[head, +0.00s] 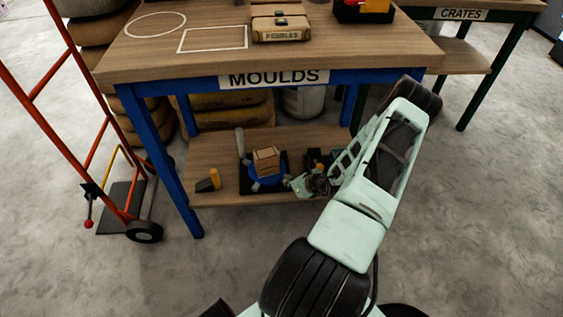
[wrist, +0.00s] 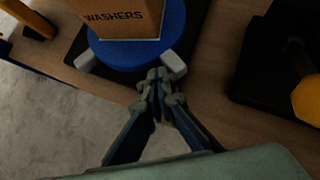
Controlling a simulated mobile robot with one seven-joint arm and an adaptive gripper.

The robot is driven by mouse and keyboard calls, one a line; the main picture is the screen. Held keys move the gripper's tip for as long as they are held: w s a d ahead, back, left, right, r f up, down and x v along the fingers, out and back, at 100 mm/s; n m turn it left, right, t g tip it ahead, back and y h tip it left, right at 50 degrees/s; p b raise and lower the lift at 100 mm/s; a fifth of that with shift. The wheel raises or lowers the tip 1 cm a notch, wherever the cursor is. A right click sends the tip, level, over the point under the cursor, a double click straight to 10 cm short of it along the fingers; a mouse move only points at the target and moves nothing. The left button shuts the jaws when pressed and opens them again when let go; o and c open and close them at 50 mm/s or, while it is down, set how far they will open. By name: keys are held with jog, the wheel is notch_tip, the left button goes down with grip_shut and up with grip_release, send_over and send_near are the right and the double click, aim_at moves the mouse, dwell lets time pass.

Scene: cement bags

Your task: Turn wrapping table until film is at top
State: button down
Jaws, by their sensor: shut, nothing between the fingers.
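The wrapping table is a blue disc (head: 265,183) on a dark base on the lower shelf. It also shows in the wrist view (wrist: 135,56). A brown box marked WASHERS (wrist: 125,18) sits on it; the head view shows the box too (head: 266,160). Grey pegs stick out from the disc's rim, one at left (wrist: 86,60) and one at right (wrist: 174,63). A pale upright roll (head: 240,143), likely the film, stands behind the disc at left. My gripper (wrist: 160,78) is shut and empty at the disc's near edge, close beside the right peg; contact is unclear.
A yellow-topped dark piece (head: 209,182) stands left on the shelf (head: 222,198). A dark item with a yellow knob (wrist: 306,98) is close at right. The tabletop (head: 150,58) marked MOULDS overhangs. A red hand truck (head: 75,110) stands at left.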

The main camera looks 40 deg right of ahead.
jog(key=shift+w+d, duration=0.25)
jog(key=shift+d, duration=0.55)
jog(key=shift+w+d+b, duration=0.3)
jog(key=shift+d, duration=0.2)
jog(key=shift+w+d+b, duration=0.25)
jog(key=shift+w+d, duration=0.05)
jog(key=shift+d, duration=0.2)
jog(key=shift+w, duration=0.1)
jog(key=shift+w+d, duration=0.65)
jog(key=shift+d, duration=0.15)
jog(key=shift+w+d, duration=0.35)
jog(key=shift+w, duration=0.2)
jog(key=shift+w+d, duration=0.3)
jog(key=shift+w, duration=0.25)
